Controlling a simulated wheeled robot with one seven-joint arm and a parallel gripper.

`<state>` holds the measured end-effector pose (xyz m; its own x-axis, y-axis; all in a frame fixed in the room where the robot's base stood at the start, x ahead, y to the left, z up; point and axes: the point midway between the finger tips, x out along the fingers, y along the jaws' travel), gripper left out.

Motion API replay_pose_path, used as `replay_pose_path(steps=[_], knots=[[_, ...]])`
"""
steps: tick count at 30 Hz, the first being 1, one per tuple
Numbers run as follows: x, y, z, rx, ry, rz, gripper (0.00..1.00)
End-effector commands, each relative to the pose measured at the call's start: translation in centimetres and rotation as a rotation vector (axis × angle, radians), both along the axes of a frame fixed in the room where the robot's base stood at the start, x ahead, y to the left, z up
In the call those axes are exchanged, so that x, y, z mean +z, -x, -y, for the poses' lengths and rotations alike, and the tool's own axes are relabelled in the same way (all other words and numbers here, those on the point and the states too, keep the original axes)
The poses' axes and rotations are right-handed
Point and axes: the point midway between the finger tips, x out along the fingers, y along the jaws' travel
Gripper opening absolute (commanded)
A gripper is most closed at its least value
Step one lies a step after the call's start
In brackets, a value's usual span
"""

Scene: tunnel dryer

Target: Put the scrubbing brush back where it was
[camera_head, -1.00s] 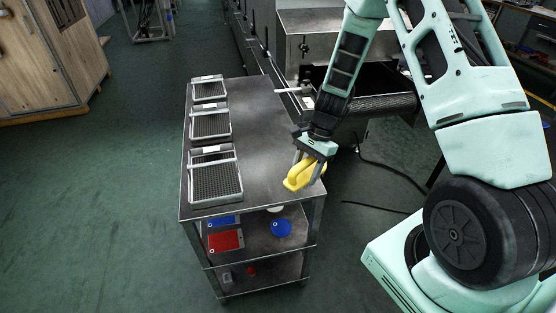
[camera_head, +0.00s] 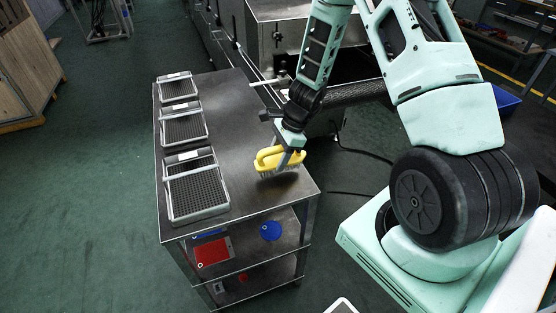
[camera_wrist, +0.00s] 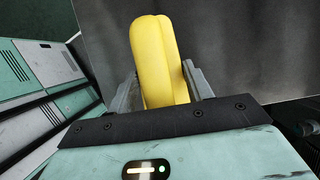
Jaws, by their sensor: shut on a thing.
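The scrubbing brush (camera_head: 279,160) has a yellow handle and pale bristles pointing down. My gripper (camera_head: 289,152) is shut on its handle, over the right front part of the dark metal top of the cart (camera_head: 240,130). The bristles are at or just above the top; I cannot tell if they touch. In the wrist view the yellow handle of the brush (camera_wrist: 158,60) sits between the two grey fingers, with the grey top behind it. The bristles are hidden there.
Three wire trays, near (camera_head: 196,190), middle (camera_head: 183,127) and far (camera_head: 177,88), line the left side of the cart top. A red item (camera_head: 212,252) and a blue disc (camera_head: 271,230) lie on the shelf below. The middle of the top is clear.

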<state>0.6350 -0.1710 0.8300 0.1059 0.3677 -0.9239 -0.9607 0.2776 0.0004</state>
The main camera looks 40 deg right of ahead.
Motion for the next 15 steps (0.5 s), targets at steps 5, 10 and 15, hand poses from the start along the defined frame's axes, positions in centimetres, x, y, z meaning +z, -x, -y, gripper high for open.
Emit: replay_pose_path(steps=[5, 10, 15], knots=[[-1.6, 0.0, 0.0, -0.001, 0.0, 0.0, 0.18], [-1.6, 0.0, 0.0, 0.0, 0.0, 0.001, 0.18], [-2.0, 0.0, 0.0, 0.0, 0.0, 0.0, 0.18]])
